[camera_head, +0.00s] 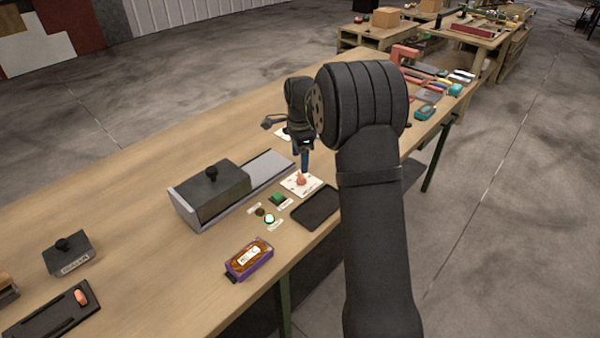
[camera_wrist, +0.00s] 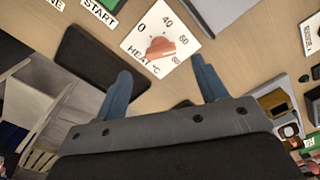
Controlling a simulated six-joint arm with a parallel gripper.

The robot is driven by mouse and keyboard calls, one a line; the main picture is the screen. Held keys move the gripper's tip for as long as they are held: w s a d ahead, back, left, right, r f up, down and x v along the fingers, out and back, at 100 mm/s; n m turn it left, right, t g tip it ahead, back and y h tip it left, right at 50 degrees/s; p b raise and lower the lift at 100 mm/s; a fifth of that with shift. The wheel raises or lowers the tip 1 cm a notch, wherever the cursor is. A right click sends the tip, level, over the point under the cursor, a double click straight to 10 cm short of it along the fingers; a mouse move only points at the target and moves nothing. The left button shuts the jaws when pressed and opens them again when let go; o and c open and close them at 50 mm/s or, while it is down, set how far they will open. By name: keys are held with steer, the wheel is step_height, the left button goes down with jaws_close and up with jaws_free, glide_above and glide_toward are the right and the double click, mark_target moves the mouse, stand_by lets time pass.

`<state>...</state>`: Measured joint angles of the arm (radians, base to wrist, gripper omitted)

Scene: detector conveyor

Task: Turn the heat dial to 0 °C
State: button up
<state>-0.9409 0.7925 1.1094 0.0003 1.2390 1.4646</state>
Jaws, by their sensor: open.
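The heat dial (camera_wrist: 160,47) is an orange-red knob on a white plate (camera_wrist: 188,36) marked HEAT °C, with 0, 40, 60 and 80 around it. Which mark the knob points to is not clear. In the head view the dial (camera_head: 300,179) sits on its plate near the middle of the bench. My gripper (camera_wrist: 162,70) is open and empty, its two blue fingers spread with the dial beyond and between their tips. In the head view my gripper (camera_head: 305,163) points down just above the dial, and I cannot tell whether it touches.
A conveyor with a dark hood (camera_head: 212,190) stands behind these. A purple-edged box (camera_head: 249,259) lies nearer the front.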

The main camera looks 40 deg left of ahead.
mark_target(300, 175)
step_height(300, 175, down, 6)
steer(key=shift+f, duration=0.2)
steer(key=shift+c, duration=0.3)
steer(key=c, duration=0.9)
